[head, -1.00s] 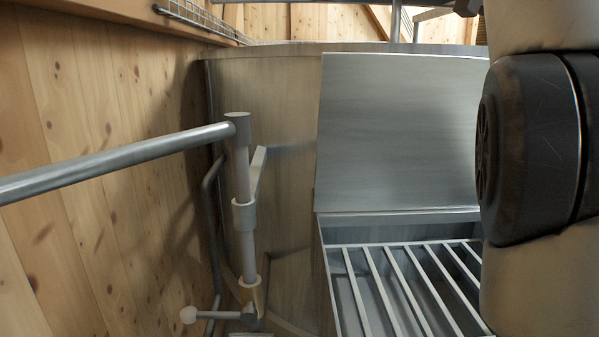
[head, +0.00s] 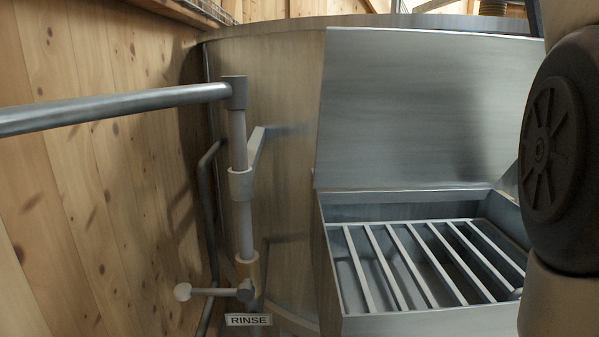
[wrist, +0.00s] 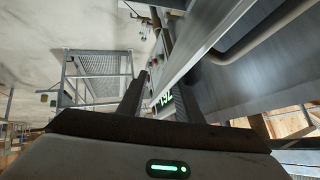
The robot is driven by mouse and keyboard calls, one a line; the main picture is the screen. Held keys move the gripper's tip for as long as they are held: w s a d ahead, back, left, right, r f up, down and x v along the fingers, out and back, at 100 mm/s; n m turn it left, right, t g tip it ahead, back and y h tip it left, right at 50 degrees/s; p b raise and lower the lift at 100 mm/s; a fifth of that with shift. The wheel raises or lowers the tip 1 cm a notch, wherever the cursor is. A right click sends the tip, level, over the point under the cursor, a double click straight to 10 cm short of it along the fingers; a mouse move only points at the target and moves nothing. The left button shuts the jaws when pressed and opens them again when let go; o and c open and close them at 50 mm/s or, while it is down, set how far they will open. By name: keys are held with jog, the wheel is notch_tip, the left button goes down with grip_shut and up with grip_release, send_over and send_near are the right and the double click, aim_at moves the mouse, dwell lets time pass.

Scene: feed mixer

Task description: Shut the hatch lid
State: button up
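The hatch lid (head: 420,105) is a flat grey metal panel in the head view. It stands open, leaning up and back from the rear edge of the hatch box (head: 430,325). The box opening is uncovered, with a grate of metal bars (head: 405,265) inside. My gripper (wrist: 158,82) shows only in the wrist view, its two dark fingers apart with nothing seen held between them. It is outside the head view, so its distance from the lid cannot be told.
A grey pipe (head: 110,108) runs from the left to an upright pipe with a valve handle (head: 183,292) and a RINSE label (head: 248,320). A wooden wall (head: 90,200) is at left. The wrist view shows a railed metal platform (wrist: 95,75) and a green display (wrist: 163,101).

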jog(key=s+f+b, duration=0.2)
jog(key=s+b, duration=0.2)
jog(key=s, duration=0.1)
jog(key=shift+d+f+b, duration=0.1)
jog(key=shift+f+b, duration=0.25)
jog(key=shift+f, duration=0.05)
dwell(0.4)
jog(key=p+v, duration=0.2)
jog(key=v, duration=0.5)
jog(key=shift+p, duration=0.35)
